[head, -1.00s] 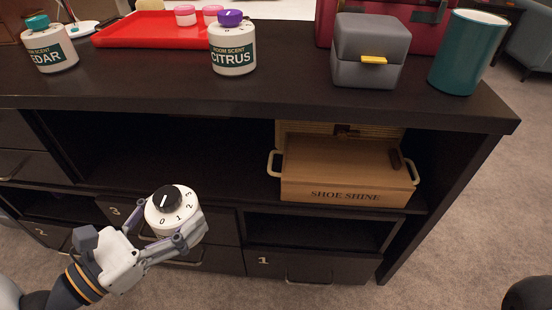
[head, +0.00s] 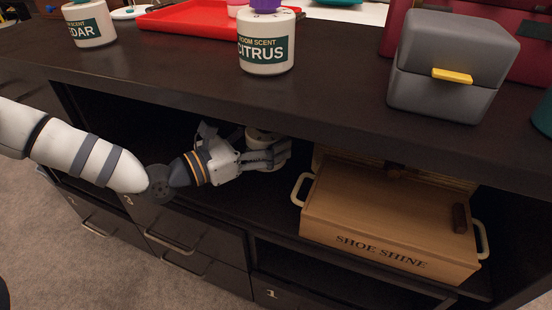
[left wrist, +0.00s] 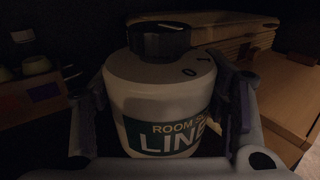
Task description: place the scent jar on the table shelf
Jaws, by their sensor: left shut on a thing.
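My left gripper (head: 280,152) reaches into the open shelf (head: 280,205) under the table top. It is shut on a white scent jar (head: 262,134) with a black numbered dial lid. In the left wrist view the scent jar (left wrist: 150,95) stands upright between the fingers, its green label reading "ROOM SC… LINE…". In the head view the jar is mostly hidden by the gripper and shadow. I cannot tell whether its base touches the shelf. My right gripper is not in view.
A wooden shoe shine box (head: 385,220) fills the shelf's right side, close to the gripper. On top stand a citrus jar (head: 266,48), a cedar jar (head: 90,25), a grey box (head: 450,70) and a red tray (head: 195,18). Small dim items (left wrist: 40,85) show in the left wrist view.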

